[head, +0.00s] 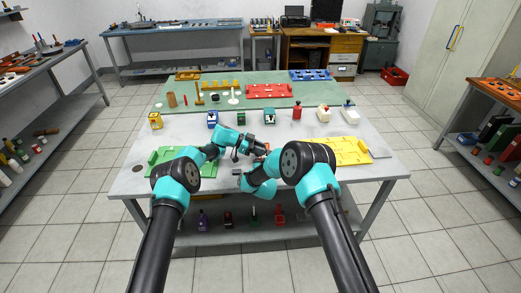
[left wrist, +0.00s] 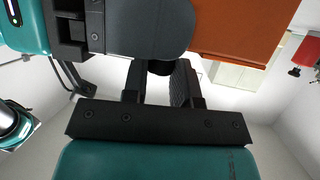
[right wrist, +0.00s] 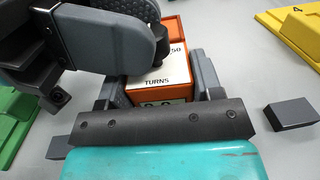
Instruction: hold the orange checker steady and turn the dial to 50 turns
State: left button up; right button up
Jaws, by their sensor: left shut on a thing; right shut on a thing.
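The orange checker (right wrist: 172,31) sits between the fingers of my right gripper (right wrist: 160,85), which is shut on its body in the right wrist view. Its white face reads "TURNS", with "50" near the corner; the counter digits below are partly cut off by my gripper. In the left wrist view, my left gripper (left wrist: 160,78) is shut on the small black dial (left wrist: 160,67), beside the checker's orange side (left wrist: 243,30). In the head view both grippers meet near the middle of the grey table, and my arms hide most of the checker.
A green tray (head: 208,170) lies left and a yellow plate (head: 350,152) right on the grey table (head: 390,168). Several small devices stand in a row behind, including a red one (head: 297,114). A dark grey block (right wrist: 289,113) lies right of my right gripper.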

pick_arm(q)
jog(key=shift+r, duration=0.1)
jog(key=o, duration=0.9)
jog(key=shift+o, duration=0.2)
jog(key=v, duration=1.2)
